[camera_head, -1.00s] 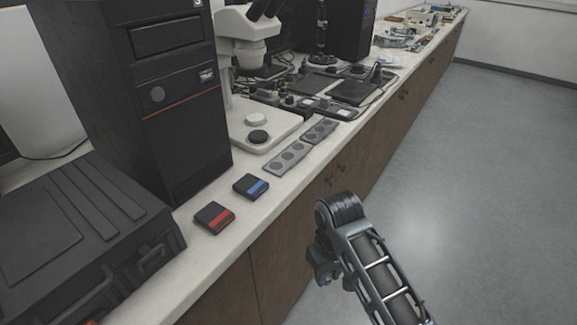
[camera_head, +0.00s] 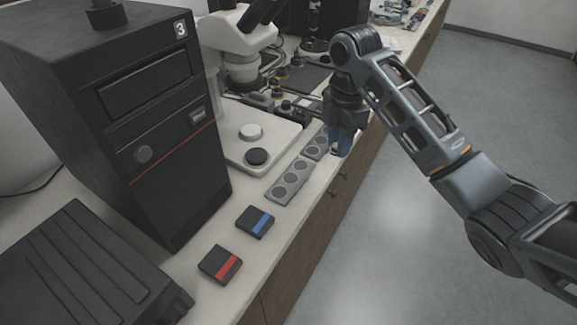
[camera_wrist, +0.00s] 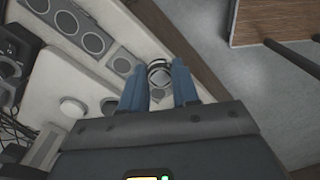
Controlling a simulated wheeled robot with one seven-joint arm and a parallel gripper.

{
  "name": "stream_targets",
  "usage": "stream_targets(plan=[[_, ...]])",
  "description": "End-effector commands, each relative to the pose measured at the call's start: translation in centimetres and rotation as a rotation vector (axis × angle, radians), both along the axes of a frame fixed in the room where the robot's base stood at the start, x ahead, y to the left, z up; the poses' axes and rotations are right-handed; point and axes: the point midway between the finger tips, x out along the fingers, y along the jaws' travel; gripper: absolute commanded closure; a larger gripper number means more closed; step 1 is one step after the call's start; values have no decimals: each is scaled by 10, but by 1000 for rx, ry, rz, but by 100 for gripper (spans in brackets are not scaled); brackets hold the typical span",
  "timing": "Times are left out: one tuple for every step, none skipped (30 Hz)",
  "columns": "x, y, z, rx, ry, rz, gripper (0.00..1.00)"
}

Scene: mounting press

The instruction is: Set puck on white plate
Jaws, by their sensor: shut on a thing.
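My gripper (camera_head: 345,142) is over the front edge of the counter, beside the far grey tray. In the wrist view its blue fingers (camera_wrist: 159,78) are shut on a small round puck (camera_wrist: 160,71), greyish with a dark rim. In the head view the fingers hide most of the puck. The microscope's white base plate (camera_head: 236,152) lies left of my gripper, behind the grey trays. A white disc (camera_head: 251,131) and a black disc (camera_head: 257,157) sit on that base. My gripper is apart from the base.
Two grey trays with round wells, a near one (camera_head: 290,182) and a far one (camera_head: 315,147), lie along the counter. A blue-striped box (camera_head: 255,222) and a red-striped box (camera_head: 220,264) lie nearer. Small devices and cables crowd the back.

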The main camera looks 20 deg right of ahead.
Motion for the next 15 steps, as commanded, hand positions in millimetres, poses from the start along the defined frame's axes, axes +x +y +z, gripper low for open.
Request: stream_targets(plan=[[3, 8, -5, 4, 3, 3, 100], [4, 11, -8, 4, 3, 3, 100], [6, 15, -11, 4, 6, 2, 100], [8, 19, -16, 4, 7, 2, 100], [12, 23, -21, 1, 4, 3, 100], [16, 28, -25, 1, 3, 3, 100], [18, 32, -28, 2, 4, 2, 100], [21, 36, -32, 1, 4, 3, 100], [25, 42, -37, 1, 3, 3, 100], [28, 46, -41, 1, 4, 2, 100], [31, 51, -44, 1, 4, 2, 100], [34, 57, -49, 1, 4, 2, 100], [38, 61, -52, 1, 4, 1, 100], [41, 66, -55, 0, 3, 1, 100], [44, 71, -58, 0, 2, 1, 100]])
